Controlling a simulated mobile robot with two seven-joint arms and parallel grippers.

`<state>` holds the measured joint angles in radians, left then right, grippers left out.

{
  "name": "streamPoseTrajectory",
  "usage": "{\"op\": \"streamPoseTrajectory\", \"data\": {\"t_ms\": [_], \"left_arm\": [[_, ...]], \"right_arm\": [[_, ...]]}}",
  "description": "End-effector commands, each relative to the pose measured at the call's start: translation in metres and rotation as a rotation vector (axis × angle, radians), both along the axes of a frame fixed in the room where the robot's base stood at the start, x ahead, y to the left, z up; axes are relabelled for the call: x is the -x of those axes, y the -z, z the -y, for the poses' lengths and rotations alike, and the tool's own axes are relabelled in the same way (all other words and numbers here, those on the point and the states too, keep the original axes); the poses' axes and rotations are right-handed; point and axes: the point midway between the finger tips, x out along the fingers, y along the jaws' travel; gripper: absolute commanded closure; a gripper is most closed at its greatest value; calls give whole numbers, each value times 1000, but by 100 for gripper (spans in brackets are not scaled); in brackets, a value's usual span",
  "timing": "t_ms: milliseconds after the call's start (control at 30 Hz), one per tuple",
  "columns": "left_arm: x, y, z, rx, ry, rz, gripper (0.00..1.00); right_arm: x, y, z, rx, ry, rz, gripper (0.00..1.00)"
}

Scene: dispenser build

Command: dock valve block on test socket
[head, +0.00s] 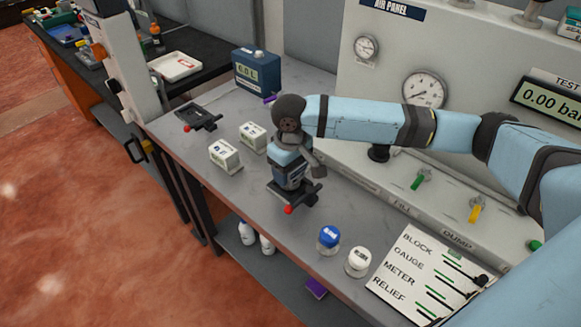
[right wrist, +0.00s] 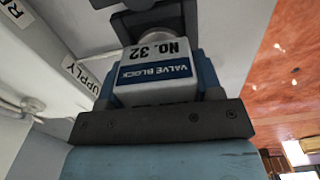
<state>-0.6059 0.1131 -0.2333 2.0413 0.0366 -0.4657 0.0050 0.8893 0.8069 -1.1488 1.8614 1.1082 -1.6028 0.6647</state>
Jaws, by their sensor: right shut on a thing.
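The valve block (right wrist: 155,78), white with a blue "VALVE BLOCK No. 32" label, sits between the fingers of my right gripper (right wrist: 157,88) in the right wrist view. In the head view my right gripper (head: 290,178) points down over a black fixture with a red knob (head: 299,197) near the bench's front edge. The gripper is shut on the block and mostly hides it there. I cannot tell whether the block touches the fixture or is just above it. A similar black fixture with a red knob (head: 200,119) stands farther left, empty. My left gripper is not in view.
Two small white boxes (head: 225,156) stand left of my right gripper, with a dark blue canister (head: 256,72) behind. A blue-lidded jar (head: 328,240), a white-lidded jar (head: 358,262) and a labelled board (head: 411,255) lie to the right. The air panel (head: 385,85) rises behind.

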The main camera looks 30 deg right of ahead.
Motion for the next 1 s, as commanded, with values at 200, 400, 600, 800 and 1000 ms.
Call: {"op": "streamPoseTrajectory", "data": {"t_ms": [200, 400, 600, 800, 1000], "left_arm": [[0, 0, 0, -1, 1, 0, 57], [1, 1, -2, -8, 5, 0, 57], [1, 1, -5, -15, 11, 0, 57], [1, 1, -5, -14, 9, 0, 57], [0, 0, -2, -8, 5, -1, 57]], "right_arm": [[0, 0, 0, 0, 0, 1, 83], [0, 2, 0, -1, 0, 2, 83], [0, 6, 0, -2, 0, 2, 83], [0, 10, 0, -1, -1, 1, 83], [0, 11, 0, -1, -1, 1, 30]]}}
